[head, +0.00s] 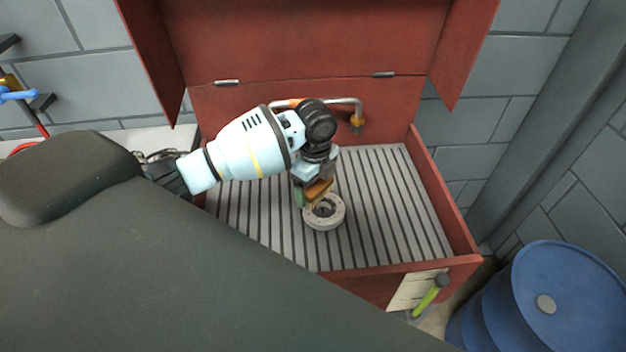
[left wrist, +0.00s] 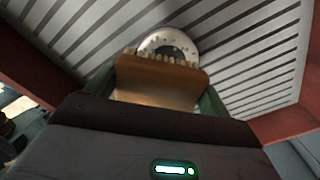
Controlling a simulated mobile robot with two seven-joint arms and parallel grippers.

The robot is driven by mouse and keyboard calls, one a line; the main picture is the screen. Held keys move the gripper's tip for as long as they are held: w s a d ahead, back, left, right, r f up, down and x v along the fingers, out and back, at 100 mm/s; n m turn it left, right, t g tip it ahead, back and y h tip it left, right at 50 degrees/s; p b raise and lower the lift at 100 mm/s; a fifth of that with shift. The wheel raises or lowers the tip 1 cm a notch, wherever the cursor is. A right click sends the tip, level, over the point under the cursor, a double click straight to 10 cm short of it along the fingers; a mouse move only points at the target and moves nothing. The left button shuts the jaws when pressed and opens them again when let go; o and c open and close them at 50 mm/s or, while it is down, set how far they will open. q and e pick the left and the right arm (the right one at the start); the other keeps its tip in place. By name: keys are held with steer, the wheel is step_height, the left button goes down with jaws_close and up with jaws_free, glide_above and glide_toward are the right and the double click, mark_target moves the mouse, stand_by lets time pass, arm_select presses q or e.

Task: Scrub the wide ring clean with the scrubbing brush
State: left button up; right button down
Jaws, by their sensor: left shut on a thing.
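The wide ring (head: 335,217) is a pale, flat ring with a dark centre. It lies on the slatted floor of the red wash cabinet, and its far part shows in the left wrist view (left wrist: 183,38). My left gripper (head: 312,196) is shut on the scrubbing brush (head: 320,188), which has a brown wooden body and pale bristles. In the left wrist view the brush (left wrist: 158,82) sits between the green fingers, with its bristles over the near edge of the ring. I cannot tell whether the bristles touch it. My right gripper is not in view.
The red cabinet (head: 462,225) has raised walls around the slatted floor (head: 395,195). A bent metal spout with a brass end (head: 357,122) stands at the back. A blue drum (head: 545,300) is at the lower right. A yellow-green handled tool (head: 430,297) hangs at the front. The floor's right side is clear.

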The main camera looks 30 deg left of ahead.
arm_select(q)
steer(key=shift+r, duration=1.3)
